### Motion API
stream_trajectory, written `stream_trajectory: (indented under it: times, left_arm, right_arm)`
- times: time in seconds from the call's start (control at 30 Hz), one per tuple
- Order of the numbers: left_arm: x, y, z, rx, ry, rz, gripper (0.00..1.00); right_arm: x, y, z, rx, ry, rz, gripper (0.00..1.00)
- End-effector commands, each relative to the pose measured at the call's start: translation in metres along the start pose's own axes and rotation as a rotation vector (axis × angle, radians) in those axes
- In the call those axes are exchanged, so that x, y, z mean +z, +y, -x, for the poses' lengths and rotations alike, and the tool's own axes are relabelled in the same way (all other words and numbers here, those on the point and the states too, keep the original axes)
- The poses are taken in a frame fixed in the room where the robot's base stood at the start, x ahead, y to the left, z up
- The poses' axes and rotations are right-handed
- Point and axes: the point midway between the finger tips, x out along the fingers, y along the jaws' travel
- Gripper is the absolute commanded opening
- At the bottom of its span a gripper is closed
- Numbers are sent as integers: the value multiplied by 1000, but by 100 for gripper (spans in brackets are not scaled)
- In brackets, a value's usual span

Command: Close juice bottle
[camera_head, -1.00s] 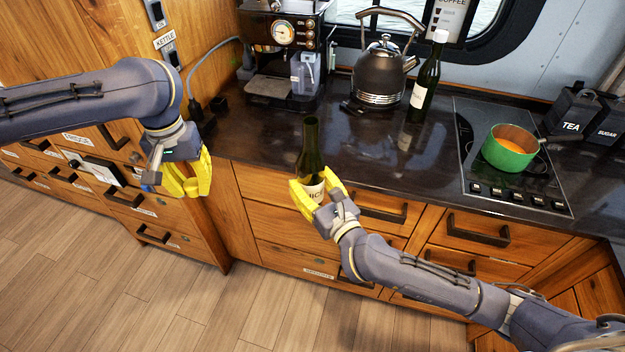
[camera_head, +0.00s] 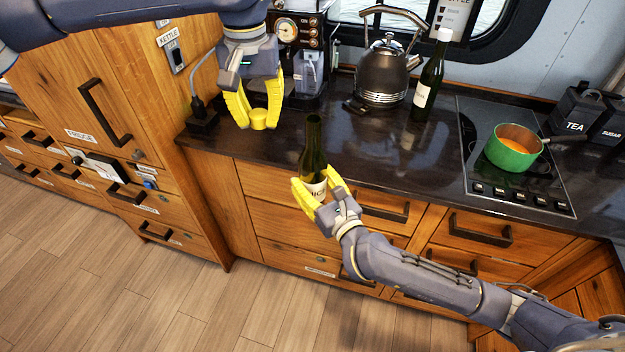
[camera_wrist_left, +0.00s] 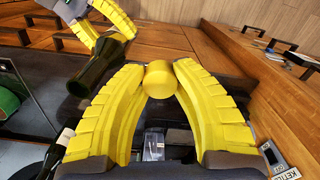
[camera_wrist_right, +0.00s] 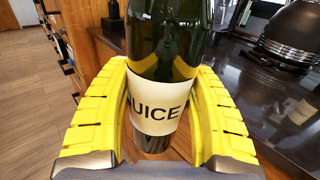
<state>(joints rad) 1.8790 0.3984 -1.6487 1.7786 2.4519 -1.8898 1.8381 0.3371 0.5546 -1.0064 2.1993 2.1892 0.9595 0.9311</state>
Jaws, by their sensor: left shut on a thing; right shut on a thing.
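The dark green juice bottle (camera_head: 312,150) stands upright in front of the counter edge, with no cap on its neck. My right gripper (camera_head: 316,188) is shut on its body. Its white label reading "JUICE" shows in the right wrist view (camera_wrist_right: 158,108) between the yellow fingers. My left gripper (camera_head: 258,112) is shut on a small yellow cap (camera_head: 258,120), which also shows between the fingertips in the left wrist view (camera_wrist_left: 160,78).
The coffee machine (camera_head: 297,50) stands behind my left gripper. A kettle (camera_head: 382,78), another dark bottle with a white cap (camera_head: 430,80) and a green pot (camera_head: 511,152) on the stove stand farther right. The counter (camera_head: 375,140) behind the juice bottle is clear.

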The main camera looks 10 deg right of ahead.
Motion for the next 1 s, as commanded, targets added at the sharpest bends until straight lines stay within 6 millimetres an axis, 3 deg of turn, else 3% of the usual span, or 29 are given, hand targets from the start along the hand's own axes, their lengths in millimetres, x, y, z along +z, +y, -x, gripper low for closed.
stream_trajectory:
  times: [0.2,0.5,1.0]
  left_arm:
    - [-6,55,36,-3,5,7,16]
    - [-5,101,59,-4,6,55,16]
    - [-5,106,63,-6,10,120,16]
  right_arm:
    - [1,0,0,0,-2,0,10]
    - [1,0,0,0,-2,0,10]
    - [1,0,0,0,-3,0,10]
